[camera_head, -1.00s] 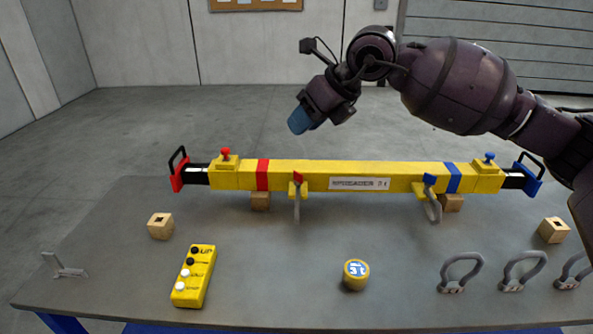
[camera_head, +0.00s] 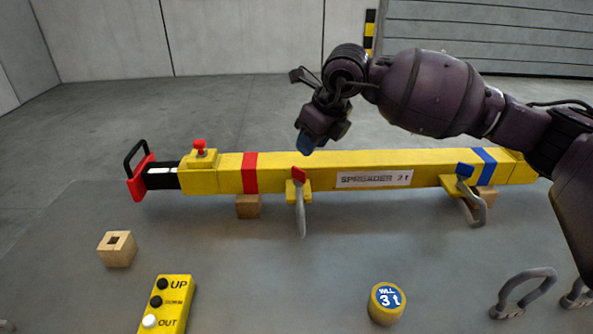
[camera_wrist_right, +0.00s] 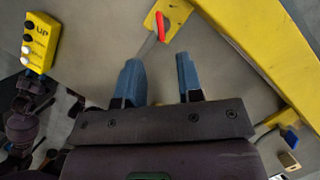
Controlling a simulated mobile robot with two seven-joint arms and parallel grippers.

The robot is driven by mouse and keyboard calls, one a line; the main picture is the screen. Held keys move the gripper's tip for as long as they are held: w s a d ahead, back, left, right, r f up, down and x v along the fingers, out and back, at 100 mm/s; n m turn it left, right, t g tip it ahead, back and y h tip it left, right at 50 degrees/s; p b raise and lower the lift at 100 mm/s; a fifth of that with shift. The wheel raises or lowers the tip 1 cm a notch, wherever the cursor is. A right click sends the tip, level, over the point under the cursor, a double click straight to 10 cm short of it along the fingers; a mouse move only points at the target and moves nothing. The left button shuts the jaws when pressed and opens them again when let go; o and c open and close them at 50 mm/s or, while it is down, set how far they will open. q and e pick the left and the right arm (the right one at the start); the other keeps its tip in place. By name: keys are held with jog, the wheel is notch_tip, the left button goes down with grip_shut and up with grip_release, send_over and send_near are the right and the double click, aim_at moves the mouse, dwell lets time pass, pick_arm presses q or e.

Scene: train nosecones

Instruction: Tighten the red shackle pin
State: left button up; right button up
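The red shackle pin (camera_head: 299,174) shows as a red handle on a yellow lug (camera_head: 291,190) at the front of the yellow spreader beam (camera_head: 330,165). A grey shackle (camera_head: 301,214) hangs below it. In the right wrist view the red pin (camera_wrist_right: 160,27) lies ahead of the fingers, with a gap between. My right gripper (camera_head: 305,143) hovers above the beam, just above the pin in the head view. Its blue fingers (camera_wrist_right: 158,80) are apart with nothing between them. My left gripper is not recognisable in the head view.
A blue-handled pin (camera_head: 465,171) with a shackle sits farther right on the beam. A red knob (camera_head: 199,146) tops the beam's left end. A yellow button pendant (camera_head: 166,303), a wooden block (camera_head: 117,249), a round 3 t weight (camera_head: 386,303) and a loose shackle (camera_head: 523,292) lie on the grey table.

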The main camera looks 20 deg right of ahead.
aim_at(299, 169)
jog(key=b+x, duration=0.1)
jog(key=x, duration=0.8)
jog(key=shift+f+b, duration=0.25)
jog(key=shift+b, duration=0.15)
